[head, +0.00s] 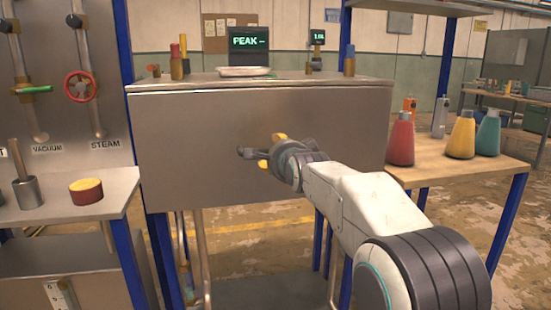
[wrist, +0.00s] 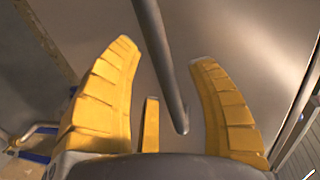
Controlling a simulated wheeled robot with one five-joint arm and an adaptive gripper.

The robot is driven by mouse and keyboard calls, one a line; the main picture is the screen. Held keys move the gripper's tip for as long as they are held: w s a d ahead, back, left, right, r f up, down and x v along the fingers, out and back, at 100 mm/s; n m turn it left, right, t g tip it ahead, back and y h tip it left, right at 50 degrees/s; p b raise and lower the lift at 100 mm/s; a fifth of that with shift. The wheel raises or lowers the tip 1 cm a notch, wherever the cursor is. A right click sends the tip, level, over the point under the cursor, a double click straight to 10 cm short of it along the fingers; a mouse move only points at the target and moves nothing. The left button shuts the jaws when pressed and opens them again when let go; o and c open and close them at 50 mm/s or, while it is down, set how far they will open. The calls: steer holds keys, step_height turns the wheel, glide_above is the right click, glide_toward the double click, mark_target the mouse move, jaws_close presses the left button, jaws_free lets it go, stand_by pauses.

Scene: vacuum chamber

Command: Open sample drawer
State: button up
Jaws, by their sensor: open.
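The sample drawer (head: 200,150) is a wide brushed-metal front below a counter, and it looks closed. In the wrist view the handle (wrist: 165,65) runs down between the yellow fingers of my gripper (wrist: 163,52), with gaps on both sides. The fingers are open and do not appear to touch it. The drawer front (wrist: 230,35) fills the background there. My gripper hides the handle's right part in the head view.
A screen reading PEAK (head: 248,45) and a pale tray (head: 244,71) stand on the counter. A left bench holds a red and yellow cylinder (head: 86,191). A right wooden table (head: 480,166) holds several flasks, including a red one (head: 401,140). Blue posts flank the drawer.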

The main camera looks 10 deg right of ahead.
steer(key=shift+w+f, duration=0.1)
steer(key=shift+w, duration=0.55)
jaws_close()
